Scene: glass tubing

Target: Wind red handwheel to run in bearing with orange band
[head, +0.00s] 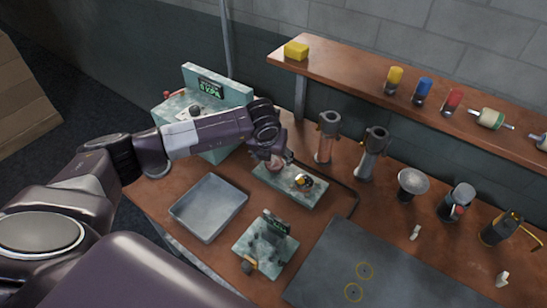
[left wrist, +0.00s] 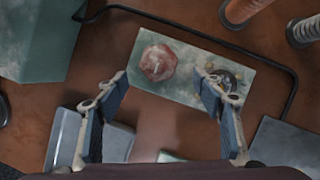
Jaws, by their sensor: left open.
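The red handwheel (left wrist: 158,62) is a faceted reddish knob on a pale green base plate (left wrist: 185,95). In the head view the handwheel (head: 274,163) is partly hidden by my left gripper. A dark round part with orange-yellow marks (left wrist: 226,77), which looks like the bearing, sits on the same plate to the right; it also shows in the head view (head: 304,182). My left gripper (left wrist: 160,82) is open and empty. Its fingers are spread to either side of the handwheel in the left wrist view; I cannot tell whether they touch it. My right gripper is not in view.
A grey tray (head: 208,207) lies left of the plate, and a small green device (head: 264,247) in front. A green unit with a display (head: 215,92) stands behind. Two metal cylinders (head: 328,137) stand to the right. A black cable (head: 356,200) curves around the plate.

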